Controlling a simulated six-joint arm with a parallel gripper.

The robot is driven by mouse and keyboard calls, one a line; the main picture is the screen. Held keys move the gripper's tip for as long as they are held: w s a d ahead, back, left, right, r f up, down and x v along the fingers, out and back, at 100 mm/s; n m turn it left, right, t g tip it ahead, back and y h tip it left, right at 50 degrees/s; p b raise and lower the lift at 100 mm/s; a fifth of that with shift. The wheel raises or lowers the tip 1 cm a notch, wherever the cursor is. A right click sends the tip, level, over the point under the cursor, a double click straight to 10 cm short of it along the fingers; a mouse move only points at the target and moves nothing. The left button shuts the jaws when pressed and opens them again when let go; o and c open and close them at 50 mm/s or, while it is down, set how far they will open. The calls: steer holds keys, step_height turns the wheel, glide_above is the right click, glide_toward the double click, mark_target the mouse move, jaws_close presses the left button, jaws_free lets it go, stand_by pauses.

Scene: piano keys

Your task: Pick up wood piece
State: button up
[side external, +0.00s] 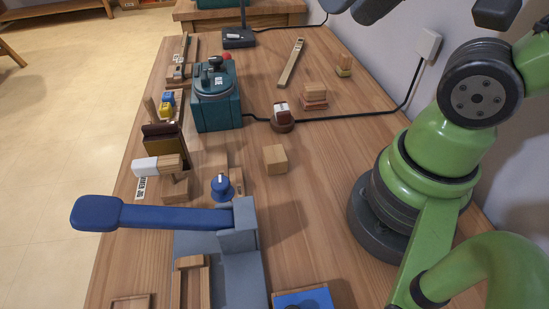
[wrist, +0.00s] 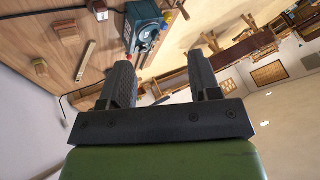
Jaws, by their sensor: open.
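Several wooden items lie on the bench, and I cannot tell which one the task means. In the side view a light wood block (side external: 275,159) sits alone near the middle of the bench. A long wooden bar (side external: 291,63) lies farther back. A small stack of wood blocks (side external: 315,96) stands at right, with another small stack (side external: 344,65) behind it. In the wrist view my gripper (wrist: 163,58) has its two dark fingers apart, with nothing between them. It is tilted away from the bench and touches nothing visible. The wooden bar also shows there (wrist: 86,60).
A teal machine (side external: 216,98) stands at back left. A blue-handled grey fixture (side external: 225,250) fills the front. A black cable (side external: 385,115) crosses to the wall socket. Bare bench lies around the light block.

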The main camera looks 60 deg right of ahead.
stand_by(0.3)
steer(key=o, duration=0.3)
steer(key=n+g+h, duration=0.2)
steer(key=n+g, duration=0.5)
steer(key=n, duration=2.5)
glide_above(275, 154)
steer(key=f, duration=2.4)
steer(key=shift+w+a+f, duration=0.2)
steer(key=shift+f, duration=0.15)
steer(key=f, duration=0.4)
steer(key=shift+s+d+f, duration=0.15)
steer(key=shift+s+d, duration=0.05)
steer(key=shift+d, duration=0.1)
steer(key=shift+f, duration=0.8)
